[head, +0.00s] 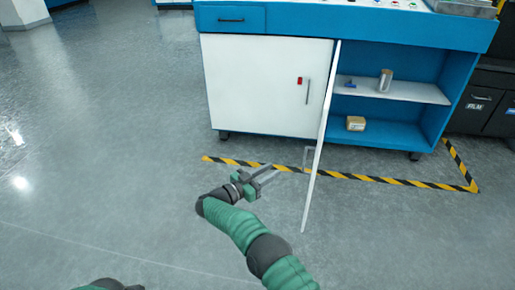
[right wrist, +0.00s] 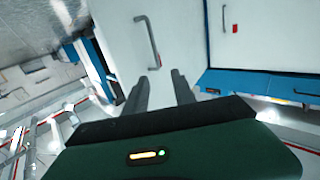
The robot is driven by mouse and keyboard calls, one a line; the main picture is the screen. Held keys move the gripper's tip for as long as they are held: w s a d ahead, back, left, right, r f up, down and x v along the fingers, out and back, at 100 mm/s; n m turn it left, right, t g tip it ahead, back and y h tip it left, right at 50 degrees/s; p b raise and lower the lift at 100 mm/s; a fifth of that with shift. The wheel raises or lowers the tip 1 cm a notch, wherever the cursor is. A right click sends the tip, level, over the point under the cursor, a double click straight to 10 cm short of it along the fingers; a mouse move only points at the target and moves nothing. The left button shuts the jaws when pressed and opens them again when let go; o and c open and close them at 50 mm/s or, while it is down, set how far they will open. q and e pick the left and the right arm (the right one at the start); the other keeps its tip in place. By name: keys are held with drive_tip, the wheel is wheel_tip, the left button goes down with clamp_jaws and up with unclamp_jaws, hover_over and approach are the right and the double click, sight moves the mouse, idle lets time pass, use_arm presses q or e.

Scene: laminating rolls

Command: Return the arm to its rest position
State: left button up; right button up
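My right arm reaches up from the bottom of the head view, bent at the elbow. Its gripper (head: 272,171) is open and empty, to the left of the open white cabinet door (head: 321,135). In the right wrist view the two dark fingers (right wrist: 162,78) stand apart with nothing between them. Beyond them is a white door panel (right wrist: 178,42) with a grey handle (right wrist: 152,42), apart from the fingers. My left gripper does not show; only a bit of a green and dark arm part is at the bottom left edge.
The blue cabinet (head: 345,25) has a closed left door (head: 255,85) with a red tag. On its open right side, a metal can (head: 385,80) stands on the shelf (head: 405,92) and a small box (head: 355,123) lies below. Yellow-black tape (head: 400,181) marks the floor, which is clear at left.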

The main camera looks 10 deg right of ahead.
drive_tip(key=w+a+r+n+t+y+p, duration=0.3)
drive_tip(key=a+r+n+t+y, duration=0.15)
drive_tip(key=r+y, duration=0.3)
drive_tip(key=w+a+r+n+t+y+p, duration=0.2)
drive_tip(key=w+a+r+n+t+y, duration=0.15)
drive_tip(key=r+n+y, duration=0.35)
drive_tip(key=s+d+f+g+y+p, duration=0.1)
drive_tip(key=s+d+f+g+p, duration=0.2)
drive_tip(key=s, duration=1.1)
drive_tip(key=s+d+f+n+g, duration=0.1)
drive_tip(key=s+d+f+g, duration=0.3)
drive_tip(key=s, duration=0.9)
drive_tip(key=s+d+f+g+y+p, duration=0.15)
drive_tip(key=s+g, duration=0.45)
drive_tip(key=s, duration=0.8)
drive_tip(key=w+p+v, duration=0.2)
drive_tip(key=p+v, duration=1)
drive_tip(key=w+a+r+p+v, duration=0.1)
drive_tip(key=w+p+v, duration=0.1)
drive_tip(key=p+v, duration=1)
drive_tip(key=w+a+r+p+v, duration=0.1)
drive_tip(key=w+p+v, duration=0.1)
drive_tip(key=p+v, duration=1)
drive_tip(key=shift+w+h+p, duration=0.35)
drive_tip(key=shift+h+p, duration=0.05)
drive_tip(key=shift+p, duration=0.55)
